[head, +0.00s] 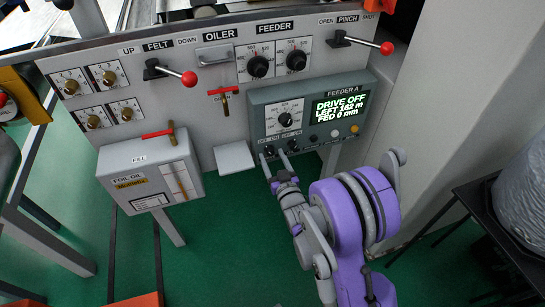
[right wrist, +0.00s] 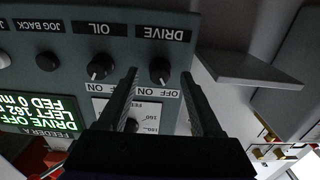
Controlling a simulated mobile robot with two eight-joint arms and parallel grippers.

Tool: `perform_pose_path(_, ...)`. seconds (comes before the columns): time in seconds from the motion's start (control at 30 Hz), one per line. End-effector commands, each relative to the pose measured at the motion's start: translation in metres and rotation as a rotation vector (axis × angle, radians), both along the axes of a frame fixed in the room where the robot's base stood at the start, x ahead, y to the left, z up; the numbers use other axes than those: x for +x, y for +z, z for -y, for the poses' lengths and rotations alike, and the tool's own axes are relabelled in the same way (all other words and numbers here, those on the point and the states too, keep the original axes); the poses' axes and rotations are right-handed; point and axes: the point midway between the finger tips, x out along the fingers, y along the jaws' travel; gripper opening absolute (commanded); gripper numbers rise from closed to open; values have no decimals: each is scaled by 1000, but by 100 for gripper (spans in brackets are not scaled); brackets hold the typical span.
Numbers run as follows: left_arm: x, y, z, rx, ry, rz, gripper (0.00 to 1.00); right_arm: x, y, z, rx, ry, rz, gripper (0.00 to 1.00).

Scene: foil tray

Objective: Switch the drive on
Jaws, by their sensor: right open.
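The feeder panel's screen (head: 340,107) reads DRIVE OFF, LEFT 162 m, FED 0 mm. In the right wrist view, which is upside down, the dark DRIVE knob (right wrist: 160,70) sits below its DRIVE label, with OFF and ON marks beside it. Its white mark appears to lie on the OFF side. My right gripper (right wrist: 158,80) is open, and the knob shows between its two fingertips. No contact can be made out. In the head view my right gripper (head: 277,163) reaches up to the panel's lower left, partly covering the knobs. My left gripper is not in view.
The similar OIL knob (right wrist: 101,67) is close beside the DRIVE knob. A grey ledge (head: 234,157) juts out left of the panel, beside the foil oil box (head: 150,175). A feed dial (head: 286,119) is above the knobs. Green floor lies below.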

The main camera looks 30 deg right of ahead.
Motion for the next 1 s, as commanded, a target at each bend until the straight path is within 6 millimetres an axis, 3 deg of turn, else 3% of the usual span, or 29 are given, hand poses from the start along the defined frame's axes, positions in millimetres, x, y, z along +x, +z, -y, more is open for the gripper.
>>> perform_pose_path(0.37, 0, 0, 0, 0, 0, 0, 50, 6, 0, 1, 0, 0, 0, 67)
perform_pose_path(0.73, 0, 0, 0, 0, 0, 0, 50, 6, 0, 1, 0, 0, 0, 0)
perform_pose_path(1.0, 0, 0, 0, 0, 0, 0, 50, 6, 0, 1, 7, 0, 2, 0)
